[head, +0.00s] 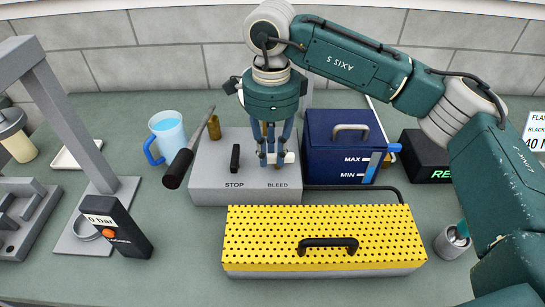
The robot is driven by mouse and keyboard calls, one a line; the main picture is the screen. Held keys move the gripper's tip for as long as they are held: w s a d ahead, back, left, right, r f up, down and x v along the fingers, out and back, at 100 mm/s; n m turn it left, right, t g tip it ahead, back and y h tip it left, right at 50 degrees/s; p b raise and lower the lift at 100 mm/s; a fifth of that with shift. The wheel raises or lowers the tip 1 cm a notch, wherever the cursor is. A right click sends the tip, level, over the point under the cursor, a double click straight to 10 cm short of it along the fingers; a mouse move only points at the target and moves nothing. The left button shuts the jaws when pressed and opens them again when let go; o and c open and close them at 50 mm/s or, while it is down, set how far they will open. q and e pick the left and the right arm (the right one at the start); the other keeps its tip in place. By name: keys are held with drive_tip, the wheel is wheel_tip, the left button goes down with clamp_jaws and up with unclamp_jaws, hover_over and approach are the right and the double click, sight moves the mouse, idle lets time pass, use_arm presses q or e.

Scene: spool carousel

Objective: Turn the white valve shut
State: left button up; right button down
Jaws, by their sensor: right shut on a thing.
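The white valve (289,157) is on the grey box (215,185), above the word BLEED. Only a small white part shows beside my fingers; the rest is hidden, so the angle of its handle is hard to tell. My right gripper (271,157) points down from above and is shut on the white valve. A black valve handle (235,158) stands upright above the word STOP, left of the gripper and apart from it. My left gripper is not in view.
A blue tank (325,150) marked MAX and MIN stands close right of the gripper. A yellow perforated cover (270,240) with a black handle lies in front. A blue mug (167,132) and a black-handled tool (178,168) are left. A grey frame (75,125) stands farther left.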

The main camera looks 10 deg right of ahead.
sight(271, 156)
drive_tip(key=shift+w+r+m, duration=0.15)
drive_tip(key=shift+r+m, duration=0.05)
drive_tip(key=shift+m, duration=0.3)
drive_tip(key=c, duration=1.5)
unclamp_jaws()
drive_tip(key=shift+c, duration=0.2)
drive_tip(key=shift+a, duration=0.1)
drive_tip(key=shift+f, duration=0.1)
wheel_tip(271, 156, up, 12)
